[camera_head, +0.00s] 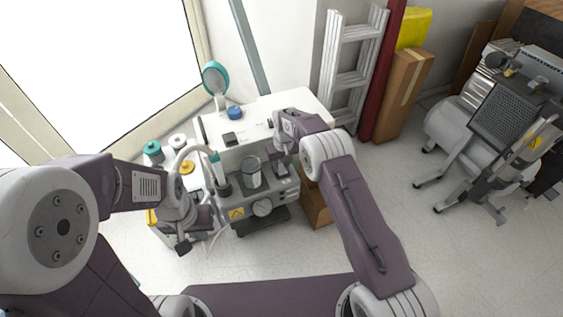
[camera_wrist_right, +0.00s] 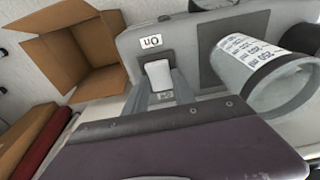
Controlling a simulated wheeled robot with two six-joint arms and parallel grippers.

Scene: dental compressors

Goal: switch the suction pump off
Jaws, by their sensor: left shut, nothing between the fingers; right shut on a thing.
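The suction pump (camera_head: 238,199) is a grey unit with a clear jar (camera_head: 251,172) and a round gauge, at the centre of the head view. In the right wrist view its pale switch (camera_wrist_right: 158,74) sits between an "On" label (camera_wrist_right: 151,41) and a partly hidden "Off" label (camera_wrist_right: 165,96). My right gripper (camera_wrist_right: 159,88) is shut on the switch, one finger on each side. In the head view it (camera_head: 281,158) is at the pump's right end. I cannot tell the switch's position. My left gripper (camera_head: 183,246) is shut and empty, left of the pump.
A white cabinet top (camera_head: 270,115) with a blue-lidded pot (camera_head: 235,113) and a teal round mirror (camera_head: 215,76) stands behind the pump. An open cardboard box (camera_wrist_right: 75,48) is beside it. A ladder (camera_head: 352,75) leans behind.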

